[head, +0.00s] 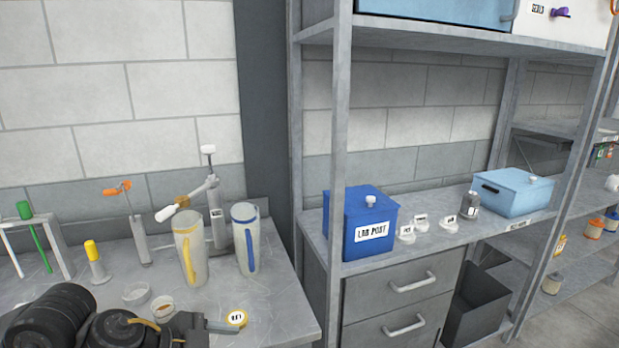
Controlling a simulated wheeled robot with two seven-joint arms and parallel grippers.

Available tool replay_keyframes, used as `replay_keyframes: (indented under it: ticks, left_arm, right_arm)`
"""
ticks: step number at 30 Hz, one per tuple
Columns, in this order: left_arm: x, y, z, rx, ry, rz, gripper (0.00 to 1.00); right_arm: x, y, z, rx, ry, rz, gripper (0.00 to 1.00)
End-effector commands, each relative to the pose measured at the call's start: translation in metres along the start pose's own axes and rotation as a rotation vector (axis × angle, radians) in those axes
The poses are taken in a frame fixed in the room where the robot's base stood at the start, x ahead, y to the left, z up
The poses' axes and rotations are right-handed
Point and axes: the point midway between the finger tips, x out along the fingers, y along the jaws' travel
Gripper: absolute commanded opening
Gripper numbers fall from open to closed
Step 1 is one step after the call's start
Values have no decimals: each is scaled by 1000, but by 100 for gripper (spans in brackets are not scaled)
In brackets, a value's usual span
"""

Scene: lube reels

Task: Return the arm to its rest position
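My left arm comes in at the bottom left, low over the workbench (285,300). My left gripper (222,327) points right, close to a small round yellow-and-white labelled piece (236,317). Its fingers overlap in this view, so I cannot tell whether they are open or shut, or whether they touch the labelled piece. My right gripper is not in view.
Two jugs, one with a yellow handle (190,252) and one with a blue handle (246,240), stand behind my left gripper. Beside them are a lever device (217,215), small round dishes (137,293) and a rack (45,245). At right, a shelf post (340,150) rises near a blue box (362,225).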

Motion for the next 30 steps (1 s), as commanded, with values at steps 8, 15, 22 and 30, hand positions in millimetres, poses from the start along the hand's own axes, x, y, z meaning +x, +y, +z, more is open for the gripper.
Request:
replay_keyframes:
  ticks: [8, 15, 22, 30]
  left_arm:
    - [52, 28, -33, -154, 220, -272, 63]
    - [52, 55, 49, -516, 7, -505, 63]
    - [28, 138, 156, -839, -369, -522, 63]
    - [-5, 231, 214, -1052, -657, -428, 63]
  right_arm:
    - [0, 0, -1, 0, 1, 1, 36]
    - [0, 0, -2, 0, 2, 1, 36]
    - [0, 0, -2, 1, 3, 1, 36]
    - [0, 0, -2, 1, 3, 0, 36]
